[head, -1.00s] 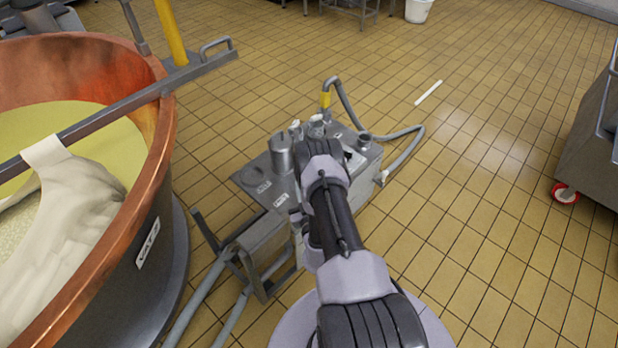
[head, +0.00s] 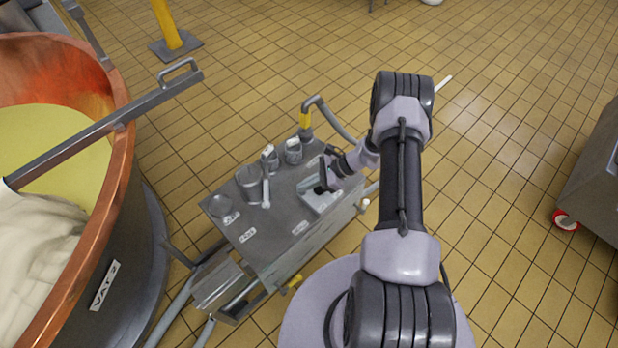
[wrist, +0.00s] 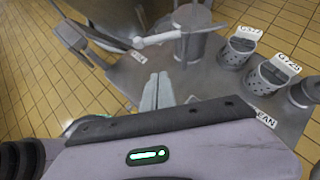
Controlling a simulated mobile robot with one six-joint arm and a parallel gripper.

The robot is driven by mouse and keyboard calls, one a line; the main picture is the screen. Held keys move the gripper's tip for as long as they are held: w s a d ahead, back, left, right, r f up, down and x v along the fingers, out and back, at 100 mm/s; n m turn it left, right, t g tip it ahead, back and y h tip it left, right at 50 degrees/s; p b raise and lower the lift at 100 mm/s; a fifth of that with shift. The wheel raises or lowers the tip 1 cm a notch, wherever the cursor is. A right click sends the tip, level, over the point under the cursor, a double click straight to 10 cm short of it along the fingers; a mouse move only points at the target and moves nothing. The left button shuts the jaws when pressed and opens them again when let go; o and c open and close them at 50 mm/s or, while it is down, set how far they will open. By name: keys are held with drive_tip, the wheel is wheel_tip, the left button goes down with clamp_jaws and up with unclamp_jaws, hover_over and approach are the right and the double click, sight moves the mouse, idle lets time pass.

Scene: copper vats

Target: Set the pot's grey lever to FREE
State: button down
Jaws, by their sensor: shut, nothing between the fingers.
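The grey metal pot (head: 249,182) stands on a steel cart top (head: 262,225). Its light grey lever (head: 265,190) reaches out from its side toward the cart's near edge. In the wrist view the pot (wrist: 203,35) is at upper centre, and the lever (wrist: 158,40) points left from it, ending in a rounded tip. My gripper (head: 322,187) is over the right part of the cart, to the right of the lever. In the wrist view its fingers (wrist: 157,90) are together and empty, apart from the lever. The small labels near the pot are too blurred to read.
Two perforated cups (wrist: 236,50) (wrist: 268,76) with tags stand beside the pot. A round recess (head: 221,206) lies at the cart's left. A hose (head: 335,118) rises behind. The copper vat (head: 125,170) is at left, and a wheeled steel unit (head: 595,180) at right.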

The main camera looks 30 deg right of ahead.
sight(266, 196)
drive_tip(key=w+a+f+b, duration=0.2)
drive_tip(key=w+a+f, duration=0.1)
drive_tip(key=a, duration=0.5)
drive_tip(key=shift+w+f+b, duration=0.15)
drive_tip(key=shift+b, duration=0.2)
drive_tip(key=shift+a, duration=0.1)
drive_tip(key=shift+w+a+m+t+h, duration=0.1)
drive_tip(key=shift+a+m+t+h, duration=0.15)
drive_tip(key=shift+a+m+t, duration=0.55)
drive_tip(key=shift+w+a+m+t+h, duration=0.1)
drive_tip(key=shift+a+m+t+h, duration=0.3)
drive_tip(key=shift+a, duration=0.75)
